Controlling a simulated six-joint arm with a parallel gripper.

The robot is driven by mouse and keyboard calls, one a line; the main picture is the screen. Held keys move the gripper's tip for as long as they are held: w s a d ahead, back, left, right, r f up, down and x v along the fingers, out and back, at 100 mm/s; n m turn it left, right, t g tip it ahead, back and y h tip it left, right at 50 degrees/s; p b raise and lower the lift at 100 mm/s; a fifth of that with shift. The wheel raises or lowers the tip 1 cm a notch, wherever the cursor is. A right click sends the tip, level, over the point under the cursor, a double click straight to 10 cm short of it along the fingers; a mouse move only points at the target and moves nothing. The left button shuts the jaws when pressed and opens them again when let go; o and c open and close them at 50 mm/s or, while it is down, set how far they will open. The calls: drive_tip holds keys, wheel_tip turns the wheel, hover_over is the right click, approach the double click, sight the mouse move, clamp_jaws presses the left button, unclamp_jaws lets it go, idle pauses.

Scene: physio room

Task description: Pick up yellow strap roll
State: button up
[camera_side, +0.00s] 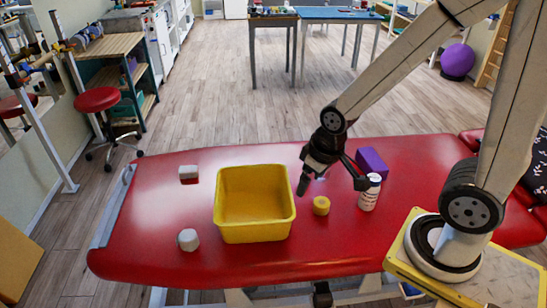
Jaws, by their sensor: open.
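A small yellow strap roll (321,206) stands on the red treatment table, just right of the yellow bin. My gripper (331,184) is above and slightly behind the roll, with its dark fingers spread apart and pointing down. Nothing shows between the fingers. The roll appears apart from the fingers, though the exact height gap is hard to judge.
An empty yellow bin (254,234) stands left of the roll. A white bottle (370,193) and a purple block (371,161) are close on the right. Two whitish rolls, one behind (188,173) and one in front (188,240), lie left on the red table (140,225).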

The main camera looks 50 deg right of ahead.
drive_tip(key=shift+f, duration=0.1)
drive_tip(key=n+g+h, duration=0.3)
drive_tip(key=n+h, duration=0.9)
drive_tip(key=n, duration=0.4)
hover_over(320, 206)
drive_tip(key=s+a, duration=0.4)
wheel_tip(320, 206, down, 18)
drive_tip(key=f+n+t, duration=0.1)
drive_tip(key=f, duration=0.1)
drive_tip(key=w+f+n+t, duration=0.1)
drive_tip(key=f+n, duration=0.1)
drive_tip(key=f+n+t, duration=0.1)
drive_tip(key=f+t, duration=0.1)
drive_tip(key=shift+w+a+f+n+h, duration=0.1)
drive_tip(key=shift+w+a+n+h, duration=0.05)
drive_tip(key=shift+w+n+h, duration=0.25)
drive_tip(key=shift+w+a+f+n+t, duration=0.15)
drive_tip(key=shift+w+f+n+t, duration=0.05)
drive_tip(key=shift+f+n+t, duration=0.35)
